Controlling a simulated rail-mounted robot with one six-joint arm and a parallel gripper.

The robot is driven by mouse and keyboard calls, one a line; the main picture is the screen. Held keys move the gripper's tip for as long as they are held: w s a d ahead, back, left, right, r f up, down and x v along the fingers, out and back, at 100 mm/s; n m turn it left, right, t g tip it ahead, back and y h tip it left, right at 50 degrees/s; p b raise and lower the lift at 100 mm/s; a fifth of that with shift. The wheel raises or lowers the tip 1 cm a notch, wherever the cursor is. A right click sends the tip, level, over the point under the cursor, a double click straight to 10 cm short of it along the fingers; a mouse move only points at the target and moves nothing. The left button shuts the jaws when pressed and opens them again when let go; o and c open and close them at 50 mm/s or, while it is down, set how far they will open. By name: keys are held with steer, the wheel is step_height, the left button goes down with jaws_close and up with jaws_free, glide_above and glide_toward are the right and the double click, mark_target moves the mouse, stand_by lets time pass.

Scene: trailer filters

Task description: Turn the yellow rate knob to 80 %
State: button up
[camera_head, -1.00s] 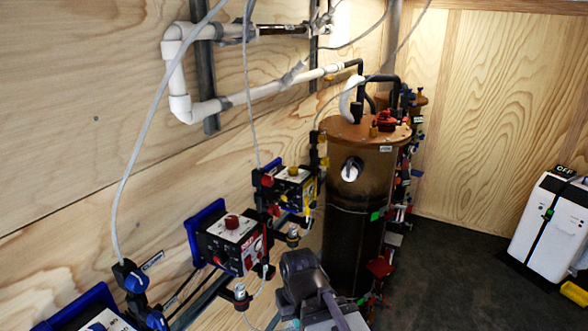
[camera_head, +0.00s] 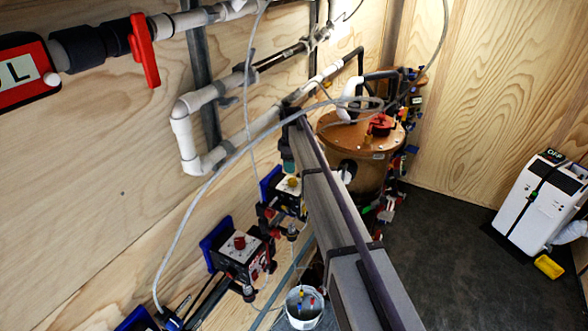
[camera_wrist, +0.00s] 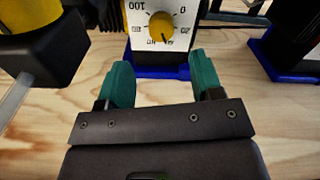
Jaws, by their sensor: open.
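The yellow rate knob (camera_wrist: 162,26) is on the white front of a pump (camera_wrist: 190,35), at the top middle of the wrist view. Its dial appears upside down there, with 100 at upper left and 0 at upper right. A dark pointer line on the knob points toward the bottom of the picture. My gripper (camera_wrist: 162,78) is open, with its two teal fingers apart and nothing between them. The knob lies beyond the fingertips, roughly centred between them, and is not touched. In the head view the yellow knob (camera_head: 293,182) shows just below my gripper (camera_head: 288,160).
A second pump with a red knob (camera_head: 239,242) stands to the left. White pipes (camera_head: 185,135) and a loose grey hose (camera_head: 225,165) run along the wall. A brown tank (camera_head: 350,135) stands behind my arm. A white bucket (camera_head: 303,308) is below.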

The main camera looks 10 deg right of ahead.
mark_target(292, 180)
step_height(292, 180, down, 8)
steer(key=b, duration=0.7)
steer(key=shift+s+r, duration=0.1)
steer(key=shift+r, duration=0.15)
steer(key=shift+c, duration=0.2)
steer(key=c, duration=0.9)
